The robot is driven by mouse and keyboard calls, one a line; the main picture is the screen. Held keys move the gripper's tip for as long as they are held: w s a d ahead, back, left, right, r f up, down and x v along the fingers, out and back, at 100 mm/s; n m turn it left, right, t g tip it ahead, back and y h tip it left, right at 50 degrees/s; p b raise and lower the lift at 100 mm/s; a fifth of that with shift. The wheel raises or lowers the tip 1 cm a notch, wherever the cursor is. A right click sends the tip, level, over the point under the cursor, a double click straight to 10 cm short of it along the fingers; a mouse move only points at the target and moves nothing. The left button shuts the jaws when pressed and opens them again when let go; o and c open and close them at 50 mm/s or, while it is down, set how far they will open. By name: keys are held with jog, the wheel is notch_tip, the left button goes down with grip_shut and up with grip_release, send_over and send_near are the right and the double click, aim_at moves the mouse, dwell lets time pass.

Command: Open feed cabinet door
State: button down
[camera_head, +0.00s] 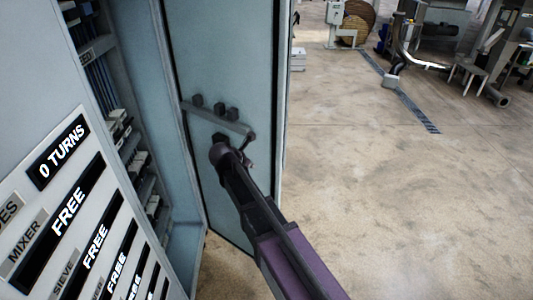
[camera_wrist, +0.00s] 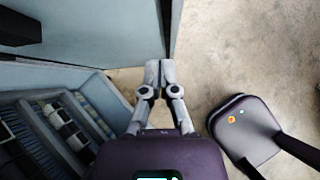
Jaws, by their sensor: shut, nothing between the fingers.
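The feed cabinet door (camera_head: 232,65) is a tall pale blue-grey panel. It stands swung open, and the cabinet interior (camera_head: 135,135) with its rows of parts shows to its left. The door's inner face carries a cross bar and several small dark blocks. My gripper (camera_head: 249,150) is in front of this face in the head view, partly hidden by my arm. In the wrist view my gripper (camera_wrist: 160,70) is shut and empty, with its fingertips close to the lower edge of the door (camera_wrist: 110,25). I cannot tell whether they touch it. The interior also shows there (camera_wrist: 60,125).
A label panel (camera_head: 75,215) reading "0 TURNS" and "FREE" fills the lower left of the head view. Open concrete floor (camera_head: 400,180) lies right of the door. Machinery (camera_head: 440,40) and a wooden reel (camera_head: 357,20) stand far back.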

aim_at(269, 161)
jog(key=shift+w+a+r+n, duration=0.1)
jog(key=shift+a+r+n, duration=0.25)
jog(key=shift+r, duration=0.1)
jog(key=shift+f, duration=0.15)
jog(key=b+x, duration=0.2)
jog(key=x, duration=0.2)
jog(key=w+r+b+x, duration=0.1)
jog(key=b+x, duration=0.1)
jog(key=x, duration=0.1)
jog(key=b+x, duration=0.3)
jog(key=x, duration=0.1)
jog(key=shift+w+d, duration=0.45)
jog(key=shift+d, duration=0.1)
jog(key=shift+w+d, duration=0.4)
jog(key=shift+w, duration=0.1)
jog(key=shift+w, duration=0.1)
